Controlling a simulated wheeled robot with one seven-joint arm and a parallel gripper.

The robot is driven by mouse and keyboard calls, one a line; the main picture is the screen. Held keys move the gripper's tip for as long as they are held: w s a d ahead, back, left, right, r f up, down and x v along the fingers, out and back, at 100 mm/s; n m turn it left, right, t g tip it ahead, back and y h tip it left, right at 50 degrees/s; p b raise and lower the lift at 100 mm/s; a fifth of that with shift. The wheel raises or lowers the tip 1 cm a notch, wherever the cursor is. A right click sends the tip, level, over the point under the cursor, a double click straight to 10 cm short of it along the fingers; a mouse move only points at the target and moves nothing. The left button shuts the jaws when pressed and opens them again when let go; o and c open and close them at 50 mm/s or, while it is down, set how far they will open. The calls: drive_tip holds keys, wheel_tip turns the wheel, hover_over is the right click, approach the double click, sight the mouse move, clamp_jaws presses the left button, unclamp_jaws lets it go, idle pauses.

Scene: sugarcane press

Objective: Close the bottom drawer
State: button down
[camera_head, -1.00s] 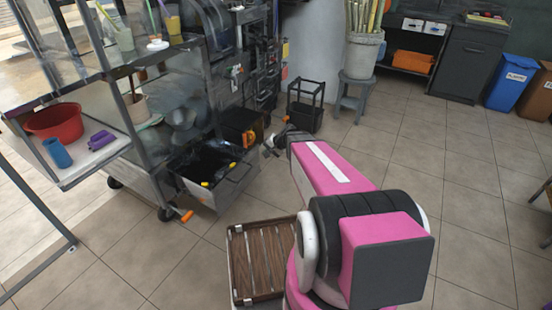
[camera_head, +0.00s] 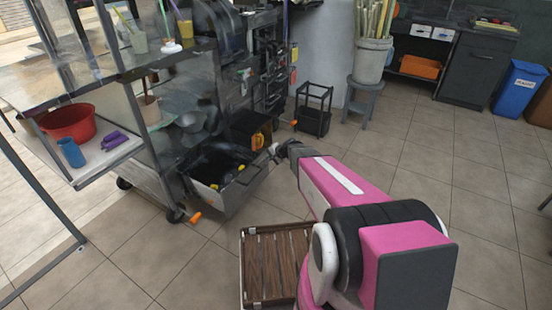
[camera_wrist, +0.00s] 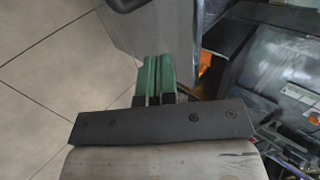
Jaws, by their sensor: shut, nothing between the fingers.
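The bottom drawer is pulled out low on the grey press cart, with its grey front panel (camera_head: 240,188) facing the lower right. Dark bin-like contents and yellow items show inside it. My gripper (camera_head: 272,151) is just beyond the drawer's right end in the head view, at about the height of its top edge. In the wrist view the green fingers (camera_wrist: 155,72) are together and empty, over the grey drawer front (camera_wrist: 165,25). A dark handle (camera_wrist: 125,3) shows at the top edge. I cannot tell whether the fingertips touch the panel.
A slatted wooden crate (camera_head: 278,262) stands on the floor in front of the drawer. A black rack (camera_head: 313,112) and a stool (camera_head: 362,100) with a cane bucket stand behind my gripper. Orange-tipped legs (camera_head: 195,217) stick out by the cart wheel. Open tiled floor lies to the right.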

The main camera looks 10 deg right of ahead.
drive_tip(key=shift+w+a, duration=0.65)
drive_tip(key=shift+a, duration=0.25)
drive_tip(key=w+a, duration=0.9)
drive_tip(key=a, duration=0.2)
drive_tip(key=w+a, duration=0.9)
drive_tip(key=a, duration=0.3)
drive_tip(key=shift+w+a, duration=0.2)
drive_tip(key=shift+a, duration=0.05)
drive_tip(key=shift+w+a, duration=0.1)
drive_tip(key=s+d+r, duration=0.7)
drive_tip(key=s+d, duration=0.2)
drive_tip(key=d, duration=0.1)
drive_tip(key=s+d+r+n+g+h, duration=0.2)
drive_tip(key=s+d, duration=0.6)
drive_tip(key=s, duration=0.5)
drive_tip(key=s+d+r+n+g+h, duration=0.2)
drive_tip(key=s+d+r+n+h, duration=0.1)
drive_tip(key=s+d, duration=0.6)
drive_tip(key=s+d+r+n+g+h, duration=0.1)
drive_tip(key=s+d, duration=0.7)
drive_tip(key=s, duration=0.9)
drive_tip(key=shift+d+r+n+g+h, duration=0.4)
drive_tip(key=shift+r+n+h, duration=0.3)
drive_tip(key=shift+n, duration=0.1)
